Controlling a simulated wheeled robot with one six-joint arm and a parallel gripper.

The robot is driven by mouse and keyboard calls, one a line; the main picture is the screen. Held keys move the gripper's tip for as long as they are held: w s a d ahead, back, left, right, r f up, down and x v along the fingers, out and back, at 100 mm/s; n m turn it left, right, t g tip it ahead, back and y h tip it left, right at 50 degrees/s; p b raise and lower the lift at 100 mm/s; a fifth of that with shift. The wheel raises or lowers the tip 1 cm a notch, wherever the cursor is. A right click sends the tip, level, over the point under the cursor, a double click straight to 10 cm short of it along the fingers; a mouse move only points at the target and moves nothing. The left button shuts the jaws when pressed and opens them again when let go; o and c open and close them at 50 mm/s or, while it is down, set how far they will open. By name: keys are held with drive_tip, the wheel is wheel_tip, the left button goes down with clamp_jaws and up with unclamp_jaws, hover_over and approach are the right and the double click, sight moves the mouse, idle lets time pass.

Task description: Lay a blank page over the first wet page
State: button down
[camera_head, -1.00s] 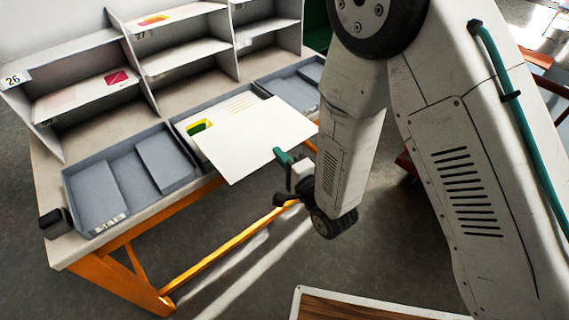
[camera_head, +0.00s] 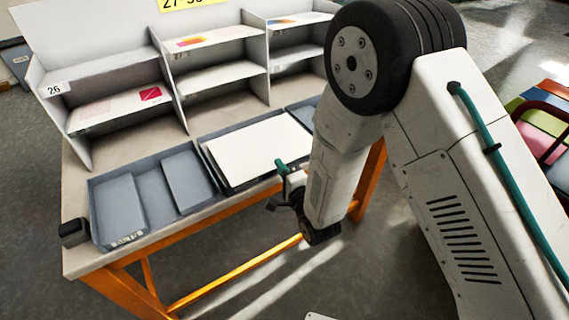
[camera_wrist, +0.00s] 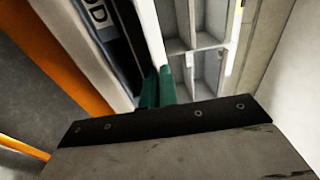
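The blank page (camera_head: 255,150) is a plain white sheet over the middle grey tray (camera_head: 212,170) on the table's front part. It lies nearly level and within the tray's outline; whether it rests fully on what is below cannot be told. The printed wet page is hidden under it. My gripper (camera_head: 281,169) has green fingertips at the blank page's near edge. In the wrist view the fingertips (camera_wrist: 157,88) are close together, with the page seen almost edge-on (camera_wrist: 148,40) between them.
The left tray (camera_head: 150,190) with two compartments is empty. A right tray (camera_head: 303,108) is partly hidden by my arm. A shelf rack (camera_head: 185,75) holding coloured prints stands behind the trays. A small black block (camera_head: 74,232) sits at the table's left corner.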

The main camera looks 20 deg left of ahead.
drive_tip(key=shift+s+a+f, duration=0.2)
drive_tip(key=shift+a+f, duration=0.05)
drive_tip(key=shift+f, duration=0.4)
drive_tip(key=c, duration=2.1)
unclamp_jaws()
drive_tip(key=o, duration=0.5)
drive_tip(key=shift+d, duration=0.1)
